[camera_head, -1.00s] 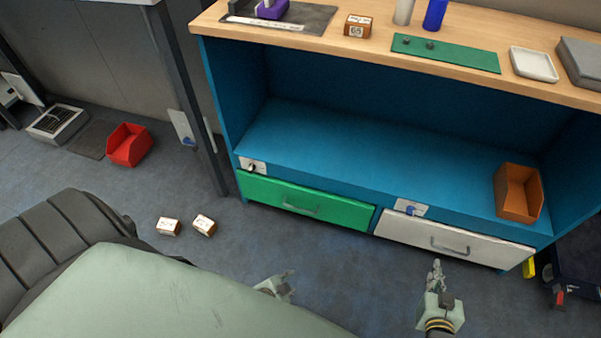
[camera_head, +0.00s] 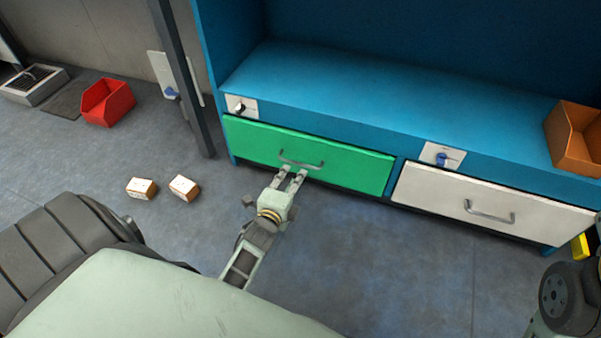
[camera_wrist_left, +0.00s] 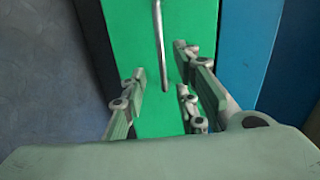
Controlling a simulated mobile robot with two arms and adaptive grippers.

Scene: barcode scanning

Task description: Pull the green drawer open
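The green drawer (camera_head: 350,166) is at the lower left of the blue cabinet, and its front looks flush with the frame. Its grey bar handle (camera_head: 302,162) sits at the middle of the front. My left gripper (camera_head: 290,172) is open, with its fingertips just below the handle in the head view. In the left wrist view the green drawer front (camera_wrist_left: 150,118) fills the middle, and the handle (camera_wrist_left: 160,50) runs between the lines of the spread fingers (camera_wrist_left: 162,85). I cannot tell whether the fingers touch it. My right gripper is out of view; only my right arm shows at the lower right.
A white drawer (camera_head: 490,200) is to the right of the green one. A black knob (camera_head: 240,107) and a blue knob (camera_head: 441,158) are on the ledge above. Small boxes (camera_head: 184,187) and a red bin (camera_head: 107,102) are on the floor at left.

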